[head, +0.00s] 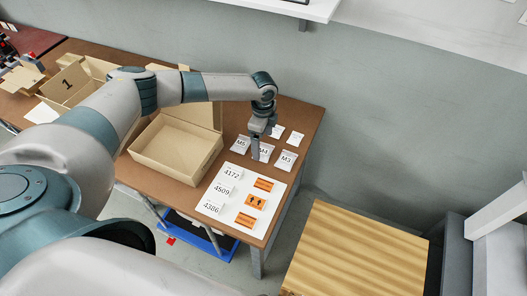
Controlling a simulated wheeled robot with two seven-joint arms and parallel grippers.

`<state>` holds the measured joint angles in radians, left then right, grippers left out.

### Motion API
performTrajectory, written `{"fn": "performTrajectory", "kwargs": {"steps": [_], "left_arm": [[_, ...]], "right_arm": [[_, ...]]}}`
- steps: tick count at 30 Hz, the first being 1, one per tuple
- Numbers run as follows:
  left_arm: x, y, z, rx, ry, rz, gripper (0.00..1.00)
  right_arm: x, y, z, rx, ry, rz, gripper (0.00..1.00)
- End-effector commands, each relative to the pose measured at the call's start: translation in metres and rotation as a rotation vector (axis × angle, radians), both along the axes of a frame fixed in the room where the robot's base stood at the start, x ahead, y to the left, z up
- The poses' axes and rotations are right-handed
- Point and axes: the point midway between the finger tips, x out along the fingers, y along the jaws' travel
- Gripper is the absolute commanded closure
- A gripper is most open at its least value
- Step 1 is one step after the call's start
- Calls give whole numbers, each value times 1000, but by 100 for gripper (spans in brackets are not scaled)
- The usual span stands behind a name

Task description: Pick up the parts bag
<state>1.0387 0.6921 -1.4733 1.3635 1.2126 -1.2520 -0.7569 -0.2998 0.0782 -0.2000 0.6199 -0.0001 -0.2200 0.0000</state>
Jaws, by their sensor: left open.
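Small white parts bags lie on the brown table at its far right. The bag marked M5 (240,144) is left of my left gripper (256,157). The bag marked M4 (265,155) is right beside the fingers and partly hidden by them. The bag marked M3 (286,160) lies further right. Two more bags (297,138) lie behind, their labels too small to read. My left gripper points down, open, with its fingertips low by the M4 bag; whether they touch it I cannot tell. My right gripper is out of view.
An open cardboard box (163,160) stands left of the bags. A white sheet (218,204) with numbered cards and orange labels lies in front. Another box marked 1 (68,84) is further left. A wooden-topped surface (355,255) stands at the right, across a gap.

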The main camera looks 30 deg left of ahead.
Motion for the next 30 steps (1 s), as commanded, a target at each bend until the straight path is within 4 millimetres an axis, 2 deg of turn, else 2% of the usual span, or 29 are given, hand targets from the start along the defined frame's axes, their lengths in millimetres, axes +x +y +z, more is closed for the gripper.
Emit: {"fn": "performTrajectory", "kwargs": {"steps": [7, 14, 29, 30], "left_arm": [[5, -1, -21, 2, 1, 0, 16], [5, -1, -43, 0, 0, 0, 16], [5, 0, -45, 0, -1, 0, 16], [5, 0, -45, 0, -1, 0, 20]], "right_arm": [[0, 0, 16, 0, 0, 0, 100], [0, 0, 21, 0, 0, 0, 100], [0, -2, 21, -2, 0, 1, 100], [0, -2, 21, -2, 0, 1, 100]]}}
